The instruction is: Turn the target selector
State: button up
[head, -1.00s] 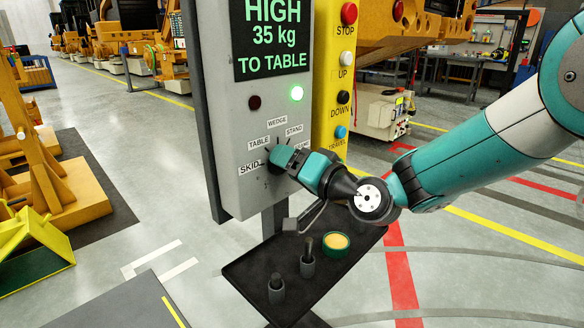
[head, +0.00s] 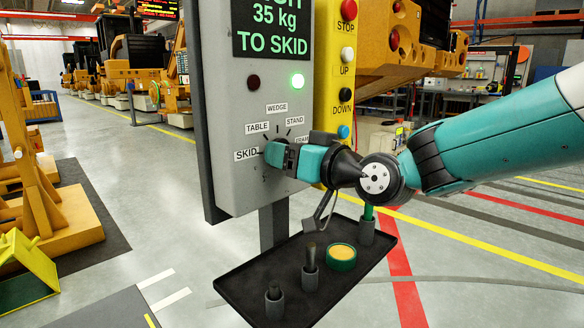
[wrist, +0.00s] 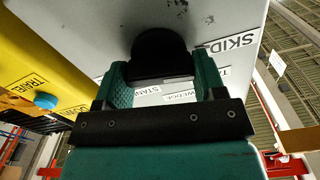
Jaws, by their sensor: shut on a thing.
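The target selector is a black knob (wrist: 158,50) on the grey control panel (head: 232,110). My gripper (head: 274,153) is shut on the knob, with one green finger on each side in the wrist view (wrist: 162,82). In the head view the fingers hide most of the knob. Labels SKID (head: 246,154), TABLE (head: 258,128), WEDGE (head: 277,107) and STAND (head: 295,121) fan around it, with another partly hidden at the right. The display (head: 272,30) reads 35 kg TO SKID, its top line cut off. A green lamp (head: 298,81) is lit; the red lamp (head: 253,83) is dark.
A yellow button strip (head: 332,100) stands just right of the panel, with STOP, UP and DOWN buttons. Below my gripper is a black tray (head: 235,285) with several small holders and a green-rimmed round pot (head: 342,257). Open floor lies left of the panel.

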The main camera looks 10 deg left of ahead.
jog(key=shift+n, duration=0.3)
jog(key=o, duration=0.9)
jog(key=shift+s, duration=0.1)
jog(key=b+v, duration=0.3)
jog(key=v, duration=1.4)
jog(key=shift+s+d, duration=0.1)
jog(key=shift+s, duration=0.05)
jog(key=shift+s, duration=0.1)
